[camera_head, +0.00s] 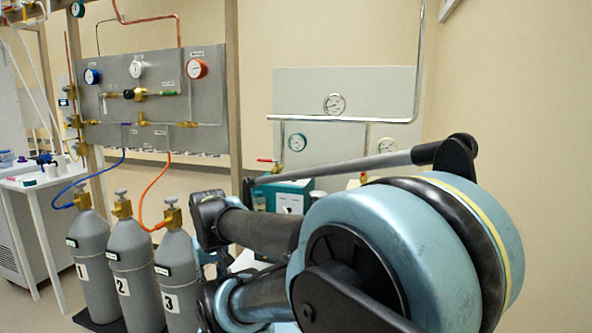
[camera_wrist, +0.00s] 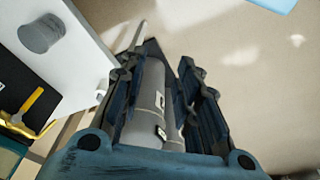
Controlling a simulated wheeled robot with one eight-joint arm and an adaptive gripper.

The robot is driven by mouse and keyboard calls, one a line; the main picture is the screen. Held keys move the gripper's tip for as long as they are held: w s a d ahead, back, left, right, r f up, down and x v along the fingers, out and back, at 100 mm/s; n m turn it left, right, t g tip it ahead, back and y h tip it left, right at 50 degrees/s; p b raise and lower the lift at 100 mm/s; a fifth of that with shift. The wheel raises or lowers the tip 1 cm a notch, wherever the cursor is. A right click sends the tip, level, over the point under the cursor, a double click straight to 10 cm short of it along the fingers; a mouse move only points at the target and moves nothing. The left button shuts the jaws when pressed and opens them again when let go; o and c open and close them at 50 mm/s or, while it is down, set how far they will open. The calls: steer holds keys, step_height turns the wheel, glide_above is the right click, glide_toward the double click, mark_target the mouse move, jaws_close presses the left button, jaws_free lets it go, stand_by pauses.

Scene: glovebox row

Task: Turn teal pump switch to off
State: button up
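A teal box-shaped unit (camera_head: 286,193), which looks like the pump, stands in the middle of the head view behind my arm. It has a pale label on its front, and my arm hides its lower part. I cannot make out its switch. A small piece of teal surface (camera_wrist: 10,158) also shows at the lower left of the wrist view. My gripper (camera_wrist: 168,58) points away from the wrist camera with its two dark fingers apart. A grey cylinder with labels shows between and beyond the fingers; I see no grip on it.
Three numbered grey gas cylinders (camera_head: 134,262) stand at the lower left, with blue and orange hoses to a grey gauge panel (camera_head: 205,105). A white table (camera_head: 42,178) is at far left. A pale board with gauges (camera_head: 300,92) is behind the teal unit.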

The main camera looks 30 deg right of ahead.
steer(key=w+d+r+m, duration=0.25)
steer(key=w+r, duration=0.25)
steer(key=r, duration=0.3)
steer(key=w+d+r+m, duration=0.2)
steer(key=w+d+r, duration=0.2)
steer(key=r, duration=0.4)
steer(key=w+d+r+m+g, duration=0.1)
steer(key=w+d+r+m, duration=0.4)
steer(key=d+r, duration=0.5)
steer(key=w+d+r+m+g, duration=0.1)
steer(key=w+d+r+m, duration=0.2)
steer(key=w+d+r, duration=0.55)
steer(key=d+r+m, duration=0.4)
steer(key=d, duration=1.3)
steer(key=f, duration=1.6)
steer(key=shift+a+f, duration=0.1)
steer(key=shift+a, duration=0.15)
jaws_close()
steer(key=shift+a+n, duration=0.1)
steer(key=shift+n, duration=0.15)
